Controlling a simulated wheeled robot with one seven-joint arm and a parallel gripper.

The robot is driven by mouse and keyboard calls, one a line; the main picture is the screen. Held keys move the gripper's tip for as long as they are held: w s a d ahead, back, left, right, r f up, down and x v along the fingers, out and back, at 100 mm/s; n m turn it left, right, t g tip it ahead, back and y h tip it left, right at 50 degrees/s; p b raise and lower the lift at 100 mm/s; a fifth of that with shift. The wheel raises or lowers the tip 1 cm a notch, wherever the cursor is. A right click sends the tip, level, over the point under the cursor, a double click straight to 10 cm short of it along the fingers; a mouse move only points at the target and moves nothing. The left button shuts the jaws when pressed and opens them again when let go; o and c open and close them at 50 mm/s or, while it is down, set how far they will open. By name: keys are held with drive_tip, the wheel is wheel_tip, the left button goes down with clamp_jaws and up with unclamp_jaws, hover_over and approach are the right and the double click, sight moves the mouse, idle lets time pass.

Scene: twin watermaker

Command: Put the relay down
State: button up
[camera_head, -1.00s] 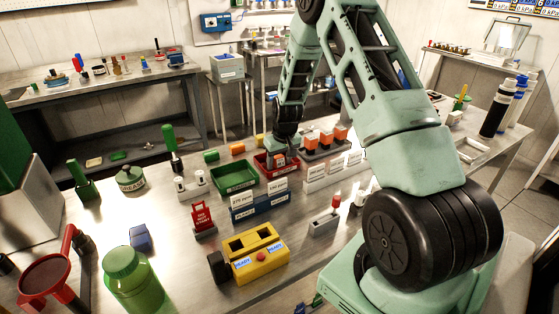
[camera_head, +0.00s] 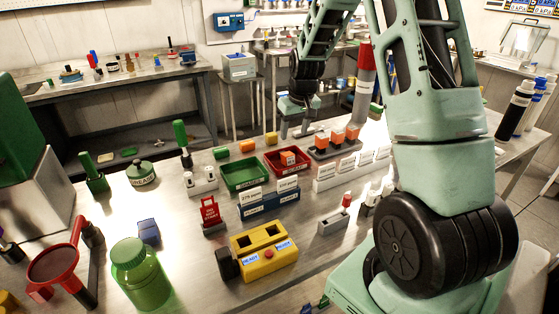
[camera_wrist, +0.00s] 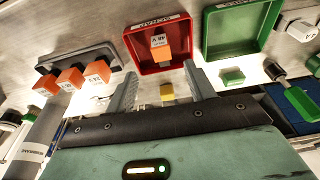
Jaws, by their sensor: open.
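An orange relay (camera_head: 288,157) lies in the red tray (camera_head: 292,174) on the steel table. In the wrist view the relay (camera_wrist: 159,47) has a pale label reading about "48 V" and sits inside the red tray (camera_wrist: 133,52). My gripper (camera_head: 296,131) is behind and above the red tray. In the wrist view its two fingers (camera_wrist: 160,72) are spread apart with nothing between them. The relay lies beyond the fingertips, apart from them.
A green tray (camera_head: 245,187) stands left of the red one. A grey rack with several orange relays (camera_head: 335,138) stands to the right. A blue block with white labels (camera_head: 268,206) and a yellow tester (camera_head: 262,257) stand in front.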

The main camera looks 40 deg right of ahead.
drive_tip(key=s+a+r+n+y, duration=0.1)
drive_tip(key=s+a+r+n, duration=0.1)
drive_tip(key=a, duration=0.7)
drive_tip(key=s+a+r+n+g, duration=0.1)
drive_tip(key=s+a, duration=0.2)
drive_tip(key=a, duration=0.7)
drive_tip(key=s+a+r+n+y, duration=0.1)
drive_tip(key=s+a+r+n, duration=0.1)
drive_tip(key=a, duration=0.7)
drive_tip(key=s+a+n, duration=0.2)
drive_tip(key=s+a, duration=0.2)
drive_tip(key=s, duration=0.3)
drive_tip(key=s+a+n+g, duration=0.1)
drive_tip(key=s+a, duration=0.3)
drive_tip(key=s, duration=0.3)
drive_tip(key=s+a+n, duration=0.2)
drive_tip(key=s+a, duration=0.2)
drive_tip(key=s, duration=0.3)
drive_tip(key=shift+s+r+n+g+h, duration=0.3)
drive_tip(key=shift+s+r+h, duration=0.1)
drive_tip(key=shift+d, duration=0.1)
